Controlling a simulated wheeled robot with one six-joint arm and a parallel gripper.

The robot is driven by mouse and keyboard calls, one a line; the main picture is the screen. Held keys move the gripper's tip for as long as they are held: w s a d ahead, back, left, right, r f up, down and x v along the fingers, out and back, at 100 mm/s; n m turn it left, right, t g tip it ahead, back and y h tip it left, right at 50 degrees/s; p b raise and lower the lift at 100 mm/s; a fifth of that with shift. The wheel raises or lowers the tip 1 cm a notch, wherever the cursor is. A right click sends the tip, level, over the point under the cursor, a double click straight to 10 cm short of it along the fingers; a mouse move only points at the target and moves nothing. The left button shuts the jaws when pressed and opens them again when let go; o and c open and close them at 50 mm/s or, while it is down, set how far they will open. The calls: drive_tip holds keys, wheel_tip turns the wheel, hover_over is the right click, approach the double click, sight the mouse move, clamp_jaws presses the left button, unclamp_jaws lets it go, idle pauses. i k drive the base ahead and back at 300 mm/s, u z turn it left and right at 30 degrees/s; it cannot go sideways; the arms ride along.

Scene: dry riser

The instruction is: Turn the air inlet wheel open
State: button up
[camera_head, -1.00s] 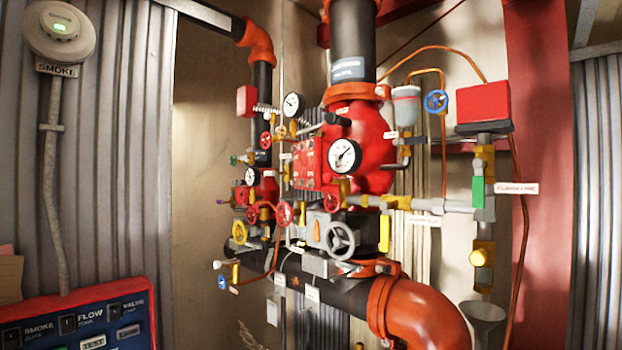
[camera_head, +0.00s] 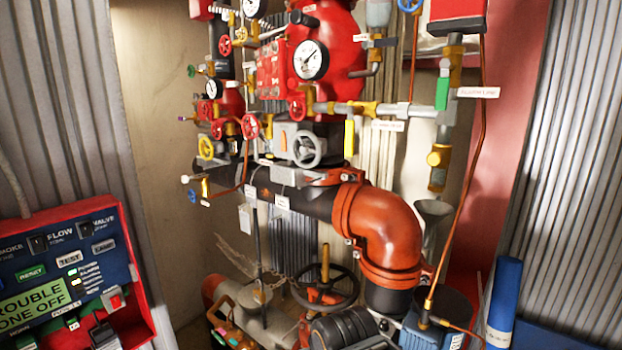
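Several handwheels sit on the pipe assembly, and I cannot tell from the labels which one is the air inlet wheel. A blue wheel (camera_head: 410,5) is cut by the top edge at the right. Red wheels (camera_head: 250,127) cluster left of the round gauge. A yellow wheel (camera_head: 205,147) sits at the lower left of the cluster. A larger grey wheel (camera_head: 306,149) faces me below the red valve body (camera_head: 335,50). A small green wheel (camera_head: 191,71) and a small blue one (camera_head: 192,196) stick out at the left. My gripper is not in view.
A red-framed control panel (camera_head: 140,290) with a "TROUBLE" display stands at the lower left. A thick orange elbow pipe (camera_head: 385,230) bends down at centre right. A large dark floor wheel (camera_head: 345,300), a blue cylinder (camera_head: 504,290) and other equipment crowd the floor.

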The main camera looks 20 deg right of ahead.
sight(224, 45)
drive_tip(key=u, duration=0.05)
drive_tip(key=k, duration=0.6)
drive_tip(key=u, duration=0.55)
drive_tip(key=i, duration=1.15)
drive_tip(key=z, duration=0.5)
